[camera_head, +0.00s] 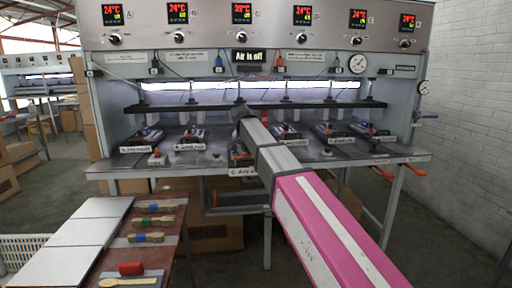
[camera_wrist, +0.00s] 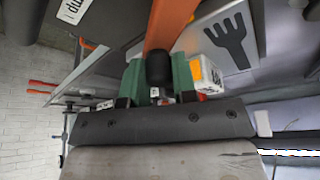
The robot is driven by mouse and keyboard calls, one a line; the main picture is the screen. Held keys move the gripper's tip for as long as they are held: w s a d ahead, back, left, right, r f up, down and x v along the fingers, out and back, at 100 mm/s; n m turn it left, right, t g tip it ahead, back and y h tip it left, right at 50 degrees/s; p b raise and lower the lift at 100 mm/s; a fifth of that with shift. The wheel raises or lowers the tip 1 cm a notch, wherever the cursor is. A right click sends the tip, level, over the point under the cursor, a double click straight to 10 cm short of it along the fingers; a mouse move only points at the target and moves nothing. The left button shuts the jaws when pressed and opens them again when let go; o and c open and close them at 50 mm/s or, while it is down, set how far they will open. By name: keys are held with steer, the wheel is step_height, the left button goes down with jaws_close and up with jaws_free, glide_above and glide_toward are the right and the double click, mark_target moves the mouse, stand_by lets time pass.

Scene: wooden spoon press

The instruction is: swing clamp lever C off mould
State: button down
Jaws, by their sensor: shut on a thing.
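My gripper (camera_wrist: 159,80) has green fingers in the wrist view. They are shut around the black grip (camera_wrist: 160,67) of an orange lever (camera_wrist: 170,25), which I take for clamp lever C. The lever runs from the grip to the top edge of that view. A grey plate with a dark fork shape (camera_wrist: 230,42) lies to the right of the lever. A white block with an orange square (camera_wrist: 207,77) is just right of the fingers. In the head view my arm reaches to the press's middle station and hides most of mould C and the lever; a station label (camera_head: 242,172) shows below.
Other clamped moulds stand on the press table (camera_head: 215,164), left (camera_head: 190,140) and right (camera_head: 288,138) of my arm. A dark horizontal bar (camera_head: 180,107) spans above them. A side table with wooden utensils (camera_head: 155,222) is at front left. A brick wall is at right.

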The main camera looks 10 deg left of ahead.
steer(key=s+m, duration=0.1)
steer(key=d+m+h, duration=0.1)
steer(key=m, duration=0.1)
steer(key=shift+s+d+m+g, duration=0.15)
steer(key=shift+s+m+g, duration=0.15)
steer(key=shift+s+g, duration=0.1)
steer(key=shift+s+d+m+g+h, duration=0.25)
steer(key=shift+s+m, duration=0.2)
steer(key=shift+m, duration=0.45)
steer(key=shift+s+d+m+g+h, duration=0.1)
steer(key=shift+s+m+g+h, duration=0.25)
steer(key=shift+m, duration=0.55)
steer(key=shift+s+f, duration=0.1)
steer(key=shift+s, duration=0.05)
steer(key=c, duration=0.9)
jaws_free()
steer(key=v, duration=1.1)
steer(key=shift+s+f, duration=0.1)
steer(key=shift+s, duration=0.05)
